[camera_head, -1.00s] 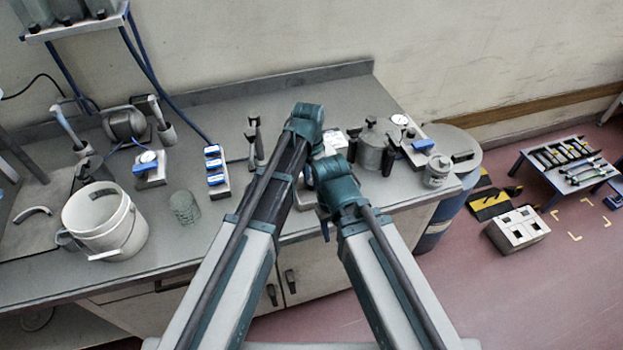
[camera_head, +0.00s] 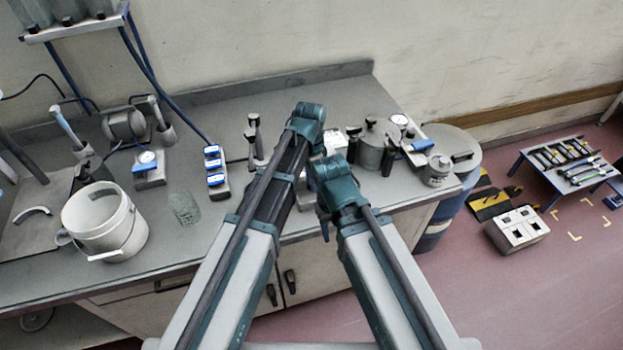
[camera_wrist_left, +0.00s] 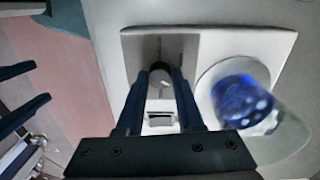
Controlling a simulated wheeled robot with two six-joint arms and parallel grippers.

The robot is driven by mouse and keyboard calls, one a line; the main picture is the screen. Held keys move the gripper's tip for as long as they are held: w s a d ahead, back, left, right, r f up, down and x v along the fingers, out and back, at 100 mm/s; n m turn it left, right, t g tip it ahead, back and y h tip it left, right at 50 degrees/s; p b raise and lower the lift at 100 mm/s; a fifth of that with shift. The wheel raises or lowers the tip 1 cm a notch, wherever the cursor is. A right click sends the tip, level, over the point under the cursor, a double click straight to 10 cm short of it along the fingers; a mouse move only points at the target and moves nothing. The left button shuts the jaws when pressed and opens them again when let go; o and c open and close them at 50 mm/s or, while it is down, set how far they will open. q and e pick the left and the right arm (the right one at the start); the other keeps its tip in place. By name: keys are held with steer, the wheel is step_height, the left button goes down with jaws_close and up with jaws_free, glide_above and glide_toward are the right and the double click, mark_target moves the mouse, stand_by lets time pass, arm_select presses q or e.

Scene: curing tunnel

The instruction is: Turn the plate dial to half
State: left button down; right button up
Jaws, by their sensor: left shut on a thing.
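In the left wrist view a pale plate unit (camera_wrist_left: 215,42) lies below my left gripper (camera_wrist_left: 160,74). The gripper's two dark blue fingers are shut on the dial (camera_wrist_left: 160,68), a small dark round-ended piece with a pale block below it. The fingers hide its sides, and I cannot read its setting. In the head view my arms mostly cover this spot; part of a white box (camera_head: 335,141) shows behind them. At the left edge of the wrist view my right gripper's (camera_wrist_left: 42,82) two dark blue fingers stand apart with nothing between them.
A blue round thing (camera_wrist_left: 241,101), seemingly in a clear vessel, sits right beside the left fingers. On the bench (camera_head: 210,250) are a white bucket (camera_head: 105,225), a blue-switched strip (camera_head: 215,170), a mesh cup (camera_head: 185,208) and a metal pot (camera_head: 370,150). The front bench is fairly clear.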

arm_select(q)
steer(key=c, duration=0.5)
jaws_free()
steer(key=shift+c, duration=0.2)
step_height(320, 180, up, 14)
steer(key=p, duration=1.3)
steer(key=shift+w+f+p, duration=0.15)
steer(key=shift+w+p, duration=0.15)
steer(key=shift+p, duration=0.1)
steer(key=shift+a, duration=0.1)
